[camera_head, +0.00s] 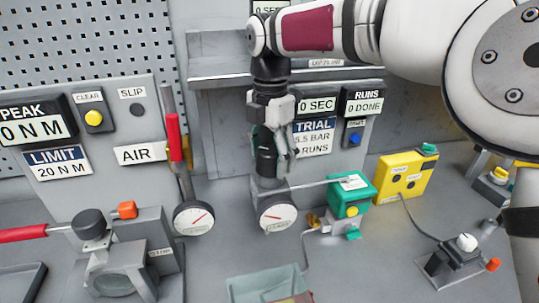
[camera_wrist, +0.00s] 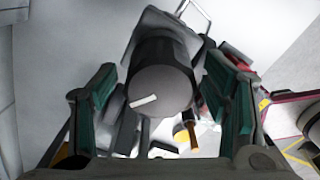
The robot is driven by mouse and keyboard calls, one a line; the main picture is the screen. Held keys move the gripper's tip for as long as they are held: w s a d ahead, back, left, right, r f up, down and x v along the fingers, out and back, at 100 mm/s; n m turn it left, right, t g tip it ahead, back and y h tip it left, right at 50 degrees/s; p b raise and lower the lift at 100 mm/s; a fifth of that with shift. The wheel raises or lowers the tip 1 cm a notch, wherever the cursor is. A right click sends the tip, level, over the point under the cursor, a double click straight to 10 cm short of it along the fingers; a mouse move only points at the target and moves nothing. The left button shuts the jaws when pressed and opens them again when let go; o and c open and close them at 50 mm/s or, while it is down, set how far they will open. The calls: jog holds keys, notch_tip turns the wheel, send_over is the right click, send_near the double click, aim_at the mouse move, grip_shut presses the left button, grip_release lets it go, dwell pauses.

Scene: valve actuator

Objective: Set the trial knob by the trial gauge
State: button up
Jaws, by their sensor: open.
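The dark round trial knob (camera_wrist: 160,72) fills the middle of the wrist view, with a white pointer mark at the lower left of its face. My gripper (camera_wrist: 163,100) is open, with one green-padded finger on each side of the knob and visible gaps to both. In the head view my gripper (camera_head: 274,143) points down at the dark knob (camera_head: 266,162), partly covering it. The trial gauge (camera_head: 277,217), a white dial with a red needle, stands just below the knob. Its scale is too small to read. The blue TRIAL sign (camera_head: 314,137) reads 5.5 BAR.
A second dial (camera_head: 194,217) stands left, below the red AIR lever (camera_head: 174,138). A green box (camera_head: 347,190) and a yellow box (camera_head: 405,177) stand to the right. The RUNS display (camera_head: 362,102) reads 0 DONE. An open tray (camera_head: 262,285) lies in front.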

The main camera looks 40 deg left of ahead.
jog(key=shift+f, duration=0.15)
jog(key=c, duration=1.2)
jog(key=shift+o, duration=0.2)
jog(key=shift+m, duration=0.3)
